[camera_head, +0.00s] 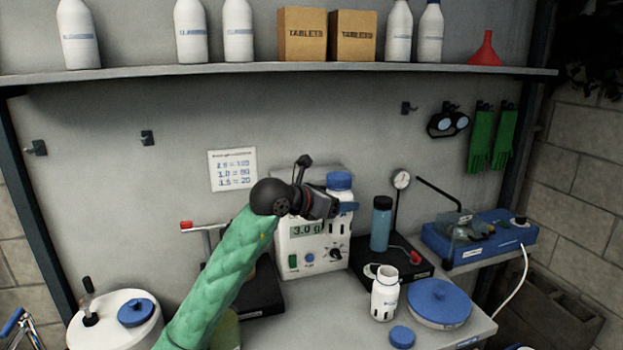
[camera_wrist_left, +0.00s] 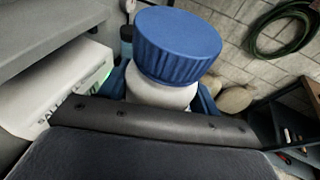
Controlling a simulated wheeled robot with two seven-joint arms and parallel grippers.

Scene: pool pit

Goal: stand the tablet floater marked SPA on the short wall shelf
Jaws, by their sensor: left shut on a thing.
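My left gripper (camera_head: 343,207) is shut on a white floater with a ribbed blue cap (camera_head: 340,181). It holds it upright in front of the white meter box on the bench. In the left wrist view the floater's blue cap (camera_wrist_left: 178,45) and white neck fill the middle, between blue fingers; its lower body and any SPA marking are hidden. A second white floater (camera_head: 384,294), open at the top, stands on the bench, with a loose blue cap (camera_head: 402,337) near it. A long wall shelf (camera_head: 250,74) crosses the top; I cannot pick out a separate short shelf. My right gripper is not in view.
The meter box (camera_head: 306,235) reads 3.0. The long shelf bears white bottles, two TABLETS boxes (camera_head: 302,35) and a red funnel (camera_head: 485,50). A blue bottle (camera_head: 381,224), a round blue lid (camera_head: 439,302) and a blue device (camera_head: 478,238) stand to the right.

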